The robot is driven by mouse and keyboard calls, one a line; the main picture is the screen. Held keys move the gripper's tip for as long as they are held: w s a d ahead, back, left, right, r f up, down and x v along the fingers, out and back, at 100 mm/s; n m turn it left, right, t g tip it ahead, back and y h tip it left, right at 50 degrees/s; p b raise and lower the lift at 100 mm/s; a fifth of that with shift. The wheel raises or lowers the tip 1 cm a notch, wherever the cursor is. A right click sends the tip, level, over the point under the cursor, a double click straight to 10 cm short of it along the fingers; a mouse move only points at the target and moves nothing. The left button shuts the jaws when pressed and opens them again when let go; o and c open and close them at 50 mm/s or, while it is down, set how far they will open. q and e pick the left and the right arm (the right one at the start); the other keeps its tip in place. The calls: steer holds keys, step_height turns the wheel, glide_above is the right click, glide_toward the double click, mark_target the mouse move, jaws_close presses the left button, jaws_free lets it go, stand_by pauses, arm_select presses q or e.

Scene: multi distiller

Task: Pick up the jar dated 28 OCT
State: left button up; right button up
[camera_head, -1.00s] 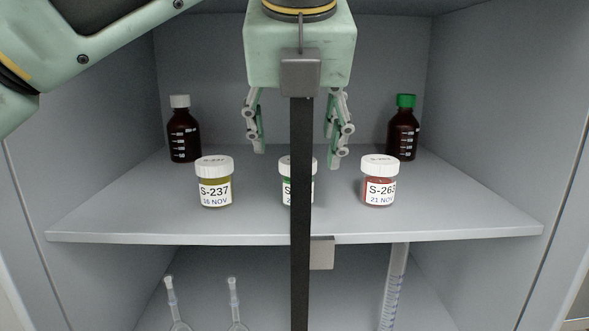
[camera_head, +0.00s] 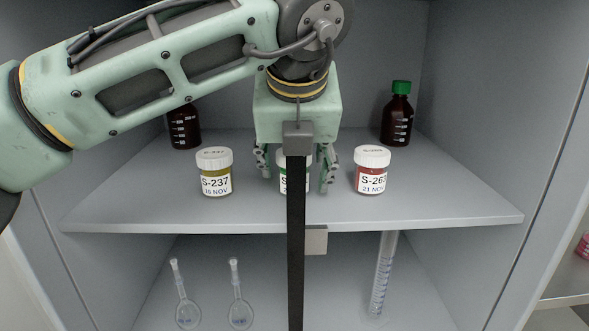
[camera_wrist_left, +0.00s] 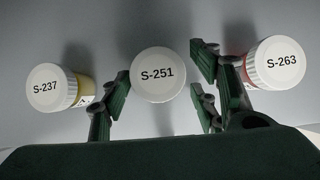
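Three white-lidded jars stand upright in a row on the shelf. The left one (camera_head: 215,172) is marked S-237, 16 NOV; the right one (camera_head: 371,171) is marked S-263, 21 NOV. The middle jar (camera_head: 283,181), with a green band, is largely hidden by a dark upright bar, so its date cannot be read. Its lid reads S-251 in the left wrist view (camera_wrist_left: 158,75). My left gripper (camera_head: 297,181) is open and points down, with its fingers on either side of the middle jar. The wrist view also shows the open fingers (camera_wrist_left: 160,92). My right gripper is out of view.
The dark bar (camera_head: 296,240) crosses the front of the cabinet's middle. A green-capped brown bottle (camera_head: 397,118) stands back right, and another brown bottle (camera_head: 184,127) back left, partly behind my arm. The shelf's front edge (camera_head: 180,228) is clear. Glassware (camera_head: 239,310) stands below.

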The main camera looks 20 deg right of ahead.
arm_select(q)
steer(key=c, duration=1)
